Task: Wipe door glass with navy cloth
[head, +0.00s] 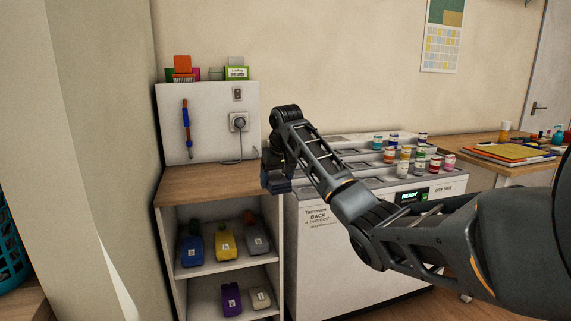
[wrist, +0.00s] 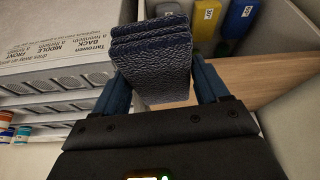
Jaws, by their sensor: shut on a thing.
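A folded navy cloth (wrist: 152,60), thick and textured, is held between the two blue fingers of my gripper (wrist: 163,82) in the wrist view. In the head view my gripper (head: 274,172) points down at the right end of the wooden counter, and the dark cloth (head: 277,186) shows small beneath it, in front of the gap beside the white machine. My gripper is shut on the cloth. I cannot make out any door glass in either view; my arm covers part of the machine's front.
A plug (head: 239,121) and cord are on the panel behind. A table (head: 475,145) stands right.

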